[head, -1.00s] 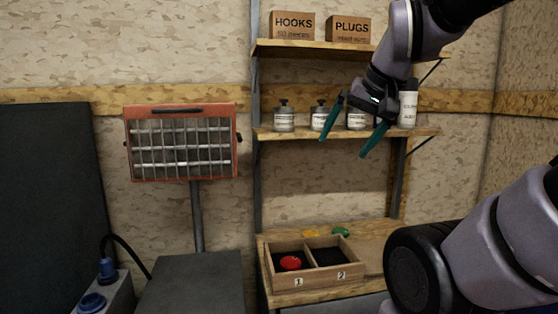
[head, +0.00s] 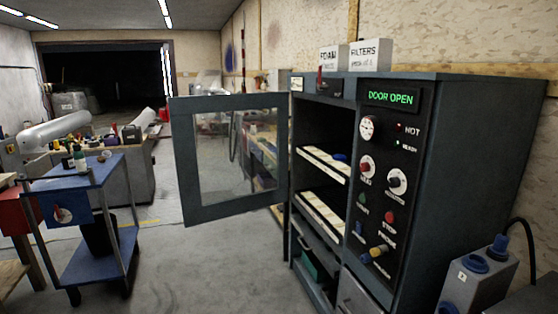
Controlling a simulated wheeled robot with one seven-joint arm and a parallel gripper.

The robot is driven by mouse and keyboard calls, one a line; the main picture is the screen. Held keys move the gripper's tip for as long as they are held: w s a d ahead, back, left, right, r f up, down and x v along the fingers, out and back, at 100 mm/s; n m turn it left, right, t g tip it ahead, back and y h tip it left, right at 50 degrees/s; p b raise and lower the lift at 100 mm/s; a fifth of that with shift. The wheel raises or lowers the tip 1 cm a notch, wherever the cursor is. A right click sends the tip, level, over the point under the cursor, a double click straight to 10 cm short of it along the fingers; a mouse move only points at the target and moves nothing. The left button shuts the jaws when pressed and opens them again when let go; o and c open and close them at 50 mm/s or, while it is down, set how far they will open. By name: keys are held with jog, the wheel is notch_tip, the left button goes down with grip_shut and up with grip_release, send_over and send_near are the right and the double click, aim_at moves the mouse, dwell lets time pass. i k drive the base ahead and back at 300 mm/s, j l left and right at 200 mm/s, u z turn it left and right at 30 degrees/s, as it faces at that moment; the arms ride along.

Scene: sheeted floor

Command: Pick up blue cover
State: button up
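The lower rack (head: 320,215) shows no blue piece. The cabinet's glazed door (head: 235,211) stands swung open to the left. My gripper is not in view.
A green display (head: 391,98) reads DOOR OPEN. A grey box with blue round fittings (head: 475,263) stands at the lower right. A blue trolley (head: 90,195) stands at left. The floor (head: 195,260) before the door is clear.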

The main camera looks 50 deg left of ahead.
aim_at(336, 157)
jog(key=u, duration=1.5)
jog(key=i+j+z, duration=0.1)
jog(key=z, duration=0.55)
jog(key=i+j+z, duration=0.15)
jog(key=j+z, duration=0.15)
jog(key=j, duration=0.35)
jog(key=j+z, duration=0.35)
jog(key=j, duration=0.35)
jog(key=j+z, duration=0.3)
jog(key=j, duration=3.55)
jog(key=k, duration=0.05)
